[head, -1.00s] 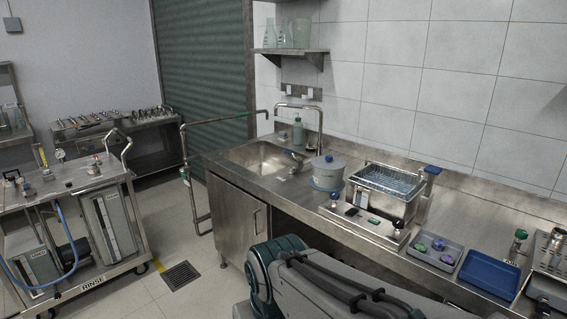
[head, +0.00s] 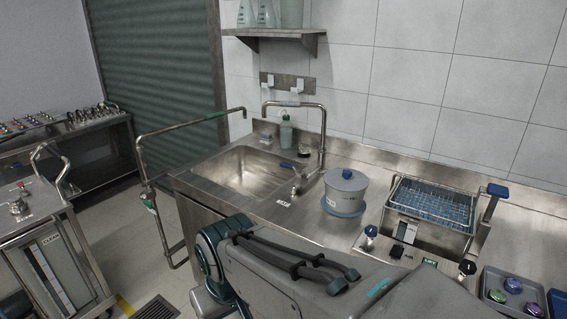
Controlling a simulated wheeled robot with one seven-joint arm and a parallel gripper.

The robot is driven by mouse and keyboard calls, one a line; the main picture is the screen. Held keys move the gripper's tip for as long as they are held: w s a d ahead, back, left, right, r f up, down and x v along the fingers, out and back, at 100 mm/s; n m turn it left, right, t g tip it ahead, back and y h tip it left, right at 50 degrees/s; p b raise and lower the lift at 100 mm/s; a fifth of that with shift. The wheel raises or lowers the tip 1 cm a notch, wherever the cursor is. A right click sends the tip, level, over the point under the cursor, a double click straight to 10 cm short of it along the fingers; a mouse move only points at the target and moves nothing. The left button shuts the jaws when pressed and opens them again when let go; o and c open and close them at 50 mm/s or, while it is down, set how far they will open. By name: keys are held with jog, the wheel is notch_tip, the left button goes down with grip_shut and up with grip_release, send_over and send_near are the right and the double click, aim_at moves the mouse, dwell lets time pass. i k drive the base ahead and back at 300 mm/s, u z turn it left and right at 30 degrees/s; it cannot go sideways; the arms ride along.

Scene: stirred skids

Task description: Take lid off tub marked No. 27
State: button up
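A pale grey tub (head: 347,199) with a blue base ring stands on the steel counter, right of the sink. Its lid (head: 347,181) with a blue knob is on top. A small label shows on the tub's front, but its number is too small to read. My arm crosses the lower middle of the head view in front of the counter. My gripper is out of view.
The sink (head: 243,173) with its tap lies left of the tub. A steel bath with a wire basket (head: 432,204) stands close on its right, and a tray of coloured knobs (head: 513,290) farther right. A bent pipe rail (head: 167,126) and a cart (head: 48,249) stand at left.

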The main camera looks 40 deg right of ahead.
aim_at(347, 180)
jog(key=i, duration=1.05)
jog(key=z, duration=1.85)
jog(key=i, duration=0.35)
jog(key=z, duration=0.1)
